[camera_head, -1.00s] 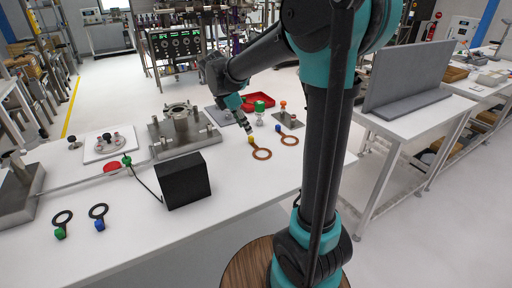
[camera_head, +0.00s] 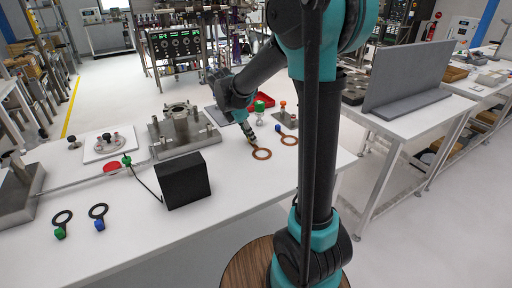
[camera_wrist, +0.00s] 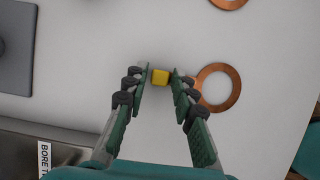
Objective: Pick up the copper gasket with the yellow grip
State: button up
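The copper gasket (camera_head: 262,154) lies on the white table, and its copper ring also shows in the wrist view (camera_wrist: 234,90). Its yellow grip (camera_wrist: 160,77) sits between the tips of my gripper (camera_wrist: 159,74). The fingers stand apart on either side of the yellow grip, with a small gap visible at the right and the left tip very close. In the head view my gripper (camera_head: 249,138) is right over the grip and hides most of it. A second copper gasket with a blue grip (camera_head: 288,140) lies just behind and to the right.
A black box (camera_head: 184,181) stands left of the gasket. Two black gaskets with green (camera_head: 60,233) and blue (camera_head: 99,225) grips lie at front left. The table in front of the copper gasket is clear.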

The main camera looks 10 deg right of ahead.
grip_shut()
jog(key=shift+r, duration=0.1)
